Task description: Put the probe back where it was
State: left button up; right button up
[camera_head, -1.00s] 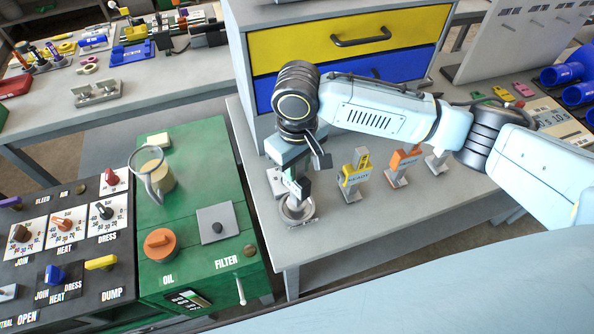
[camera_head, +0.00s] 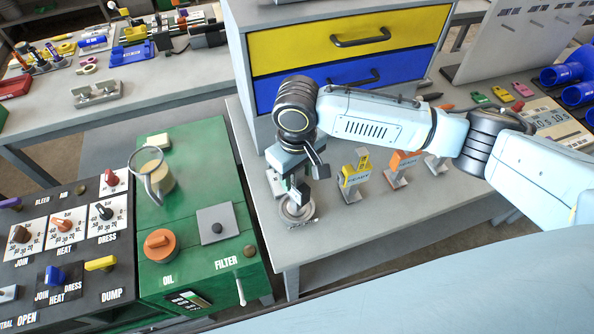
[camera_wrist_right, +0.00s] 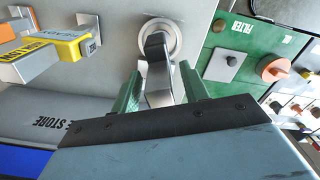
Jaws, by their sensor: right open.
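My right gripper (camera_head: 297,190) points down at the front left corner of the grey bench and is open. In the right wrist view its two green fingers (camera_wrist_right: 160,88) stand on either side of a bent grey metal piece, which looks like the probe (camera_wrist_right: 157,68). The probe meets a round metal holder (camera_wrist_right: 161,36) on the bench; how deep it sits cannot be told. In the head view the holder (camera_head: 297,211) shows under the gripper, and the fingers largely hide the probe. My left gripper is not in view.
A yellow-tagged stand (camera_head: 354,178), an orange-tagged stand (camera_head: 401,168) and a grey stand (camera_head: 436,164) are right of the gripper. A drawer cabinet (camera_head: 345,55) stands behind. A green unit (camera_head: 205,150) with a jug (camera_head: 155,174) is to the left.

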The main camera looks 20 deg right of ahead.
notch_tip(320, 180, up, 12)
jog(key=shift+r, duration=0.2)
dwell(0.6)
